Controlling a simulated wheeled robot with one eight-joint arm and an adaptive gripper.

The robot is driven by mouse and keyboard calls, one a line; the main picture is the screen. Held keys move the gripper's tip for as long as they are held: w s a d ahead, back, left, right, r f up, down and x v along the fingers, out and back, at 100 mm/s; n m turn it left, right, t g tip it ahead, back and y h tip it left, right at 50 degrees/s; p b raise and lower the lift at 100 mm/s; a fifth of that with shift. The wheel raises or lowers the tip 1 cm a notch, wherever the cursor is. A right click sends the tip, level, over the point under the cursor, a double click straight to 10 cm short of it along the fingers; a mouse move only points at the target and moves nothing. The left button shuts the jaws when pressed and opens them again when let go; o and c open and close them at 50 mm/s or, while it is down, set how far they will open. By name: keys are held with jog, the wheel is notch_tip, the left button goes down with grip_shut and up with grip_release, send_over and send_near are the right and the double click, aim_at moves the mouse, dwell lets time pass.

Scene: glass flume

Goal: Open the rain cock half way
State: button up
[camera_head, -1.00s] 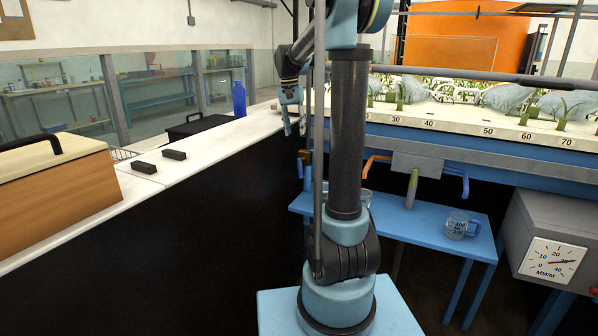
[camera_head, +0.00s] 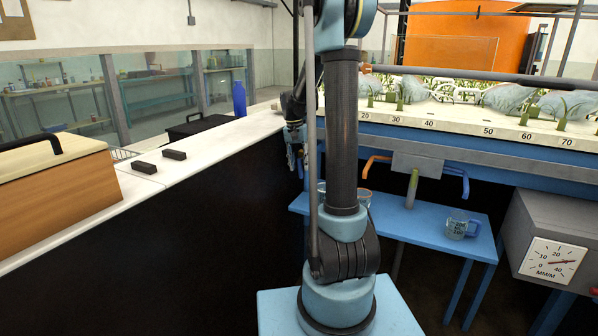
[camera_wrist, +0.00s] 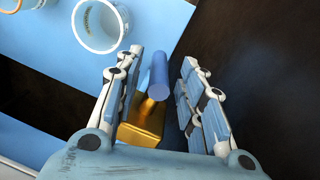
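In the wrist view a blue cylindrical handle (camera_wrist: 158,76) on a brass body (camera_wrist: 146,122) shows between the fingers; it looks like the rain cock. My gripper (camera_wrist: 162,62) is open, with one finger on each side of the handle and a narrow gap visible on both sides. The lower part of the brass body is partly hidden by my gripper. In the head view my gripper (camera_head: 296,162) points down beside the end of the white counter, and I cannot make out the cock there, behind my gripper and arm.
A blue bench (camera_head: 425,232) holds a measuring jug (camera_head: 461,228) and clear cups. The white counter (camera_head: 225,142) bears a blue bottle (camera_head: 239,99). A gauge box (camera_head: 550,250) stands right.

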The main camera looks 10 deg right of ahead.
jog(key=shift+s+d+f, duration=0.1)
jog(key=shift+d+f, duration=0.05)
jog(key=shift+f, duration=1.25)
